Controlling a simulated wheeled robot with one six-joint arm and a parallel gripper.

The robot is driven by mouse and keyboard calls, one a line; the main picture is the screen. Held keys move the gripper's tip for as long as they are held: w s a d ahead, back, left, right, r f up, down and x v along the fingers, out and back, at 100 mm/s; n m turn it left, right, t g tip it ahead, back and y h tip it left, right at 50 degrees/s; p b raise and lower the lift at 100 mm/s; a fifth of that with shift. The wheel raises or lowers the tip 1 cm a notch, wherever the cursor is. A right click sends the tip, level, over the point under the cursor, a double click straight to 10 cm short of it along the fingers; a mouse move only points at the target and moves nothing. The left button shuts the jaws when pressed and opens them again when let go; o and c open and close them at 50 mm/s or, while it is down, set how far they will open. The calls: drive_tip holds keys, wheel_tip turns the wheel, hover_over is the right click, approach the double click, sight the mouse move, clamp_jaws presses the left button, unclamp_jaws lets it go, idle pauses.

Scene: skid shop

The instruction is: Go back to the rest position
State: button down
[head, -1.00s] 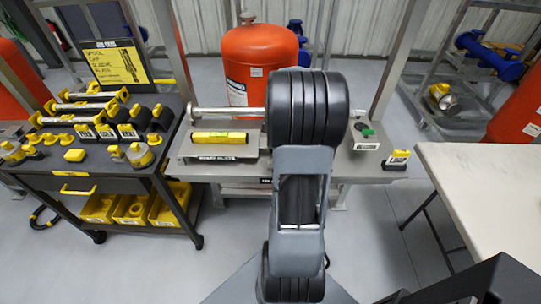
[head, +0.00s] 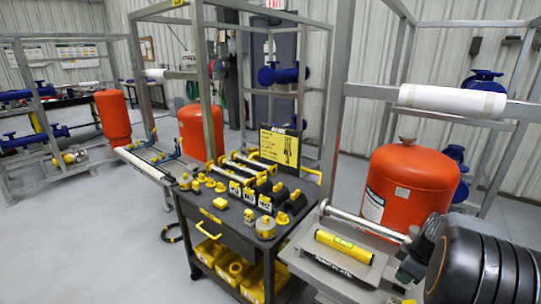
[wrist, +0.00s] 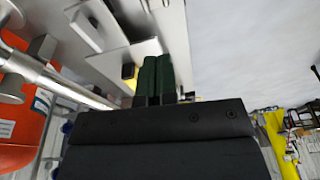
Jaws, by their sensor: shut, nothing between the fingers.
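My gripper (wrist: 156,78) shows in the wrist view as two dark green fingers side by side, shut with nothing between them. Behind the fingertips are the grey bench (head: 335,262) and small fittings, and I cannot tell the distance.
An orange tank (head: 408,190) stands behind the bench, which carries a metal pipe (head: 365,223) and a yellow level (head: 344,246). A dark cart (head: 218,228) with yellow-and-black parts stands left of it. The floor (head: 95,240) at left is clear.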

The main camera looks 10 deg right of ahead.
drive_tip(key=s+a+r+m, duration=0.2)
drive_tip(key=a, duration=0.6)
drive_tip(key=s+a+r+m+t+h, duration=0.1)
drive_tip(key=s+a+r+m, duration=0.1)
drive_tip(key=a, duration=0.6)
drive_tip(key=s+a+r+m+t, duration=0.1)
drive_tip(key=s+a+r+m, duration=0.2)
drive_tip(key=a, duration=0.6)
drive_tip(key=shift+s+m+h, duration=0.3)
drive_tip(key=shift+s+m, duration=0.2)
